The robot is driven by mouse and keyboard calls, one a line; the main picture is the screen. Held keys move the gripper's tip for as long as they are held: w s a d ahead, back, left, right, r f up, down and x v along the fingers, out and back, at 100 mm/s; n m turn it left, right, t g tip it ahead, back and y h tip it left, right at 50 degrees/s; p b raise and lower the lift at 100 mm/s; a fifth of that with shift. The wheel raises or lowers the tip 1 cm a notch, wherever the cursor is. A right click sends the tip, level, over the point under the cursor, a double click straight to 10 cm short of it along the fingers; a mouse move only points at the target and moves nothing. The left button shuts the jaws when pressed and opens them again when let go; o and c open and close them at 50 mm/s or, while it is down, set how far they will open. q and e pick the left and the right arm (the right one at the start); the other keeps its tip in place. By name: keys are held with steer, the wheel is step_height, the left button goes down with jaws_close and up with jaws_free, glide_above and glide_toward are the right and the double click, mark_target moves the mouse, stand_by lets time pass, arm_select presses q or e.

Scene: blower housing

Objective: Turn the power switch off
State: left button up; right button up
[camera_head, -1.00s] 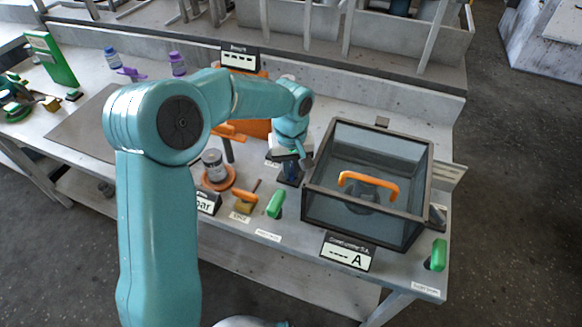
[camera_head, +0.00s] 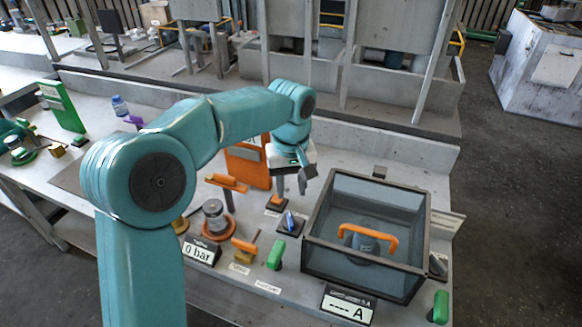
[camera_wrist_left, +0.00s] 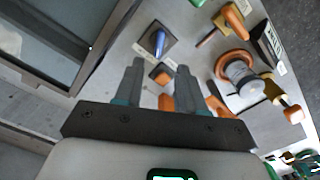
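A small blue lever switch (camera_head: 290,222) sits on a dark square base on the bench, left of the glass-walled box. It also shows in the left wrist view (camera_wrist_left: 158,42), its lever lying at a slant across the base. I cannot read which label marks the power switch. A smaller orange control (camera_head: 277,202) on a dark base stands just behind it; it shows between my fingers in the wrist view (camera_wrist_left: 160,73). My left gripper (camera_head: 303,184) hangs above and behind the blue switch, apart from it. In the wrist view its two fingers (camera_wrist_left: 159,72) are spread and empty.
The dark-framed box (camera_head: 366,262) with an orange handle (camera_head: 367,238) stands right of the switch. A green handle (camera_head: 276,255), an orange-handled valve (camera_head: 244,247), a gauge on an orange ring (camera_head: 215,218) and an orange panel (camera_head: 248,165) are close by.

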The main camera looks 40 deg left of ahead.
arm_select(q)
step_height(320, 180, up, 5)
steer(key=shift+f, duration=0.1)
steer(key=shift+p, duration=0.35)
